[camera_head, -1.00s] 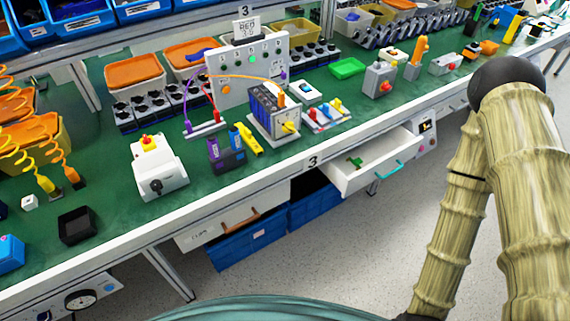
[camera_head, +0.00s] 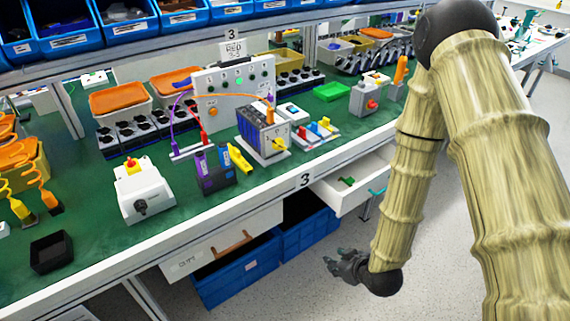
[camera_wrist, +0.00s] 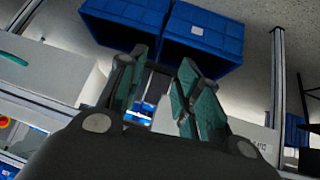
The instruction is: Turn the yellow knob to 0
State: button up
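The yellow knob (camera_head: 280,143) sits on the white front plate of a dark rotary switch (camera_head: 252,131), which stands near the bench's front edge. The knob is too small to read which mark it points to. My gripper (camera_head: 334,262) is low in front of the bench, below and to the right of the switch, well apart from it. In the wrist view my gripper (camera_wrist: 163,66) has its two greenish fingers spread with nothing between them. The knob does not show in the wrist view.
Blue bins (camera_head: 238,272) stand under the bench, near my gripper. An open drawer (camera_head: 350,200) juts out to the right, between my gripper and the bench top. A white box with a red button (camera_head: 146,192), yellow and purple parts, and a terminal panel (camera_head: 226,118) flank the switch.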

jog(key=w+a+r+n+t+y+b, duration=0.3)
jog(key=w+a+r+n+t+b, duration=0.15)
jog(key=w+r, duration=0.6)
jog(key=n+t+y+b, duration=0.2)
jog(key=n+y+b, duration=0.2)
jog(key=n, duration=0.1)
send_near(283, 148)
jog(key=x, duration=0.8)
jog(key=shift+a, duration=0.1)
grip_shut()
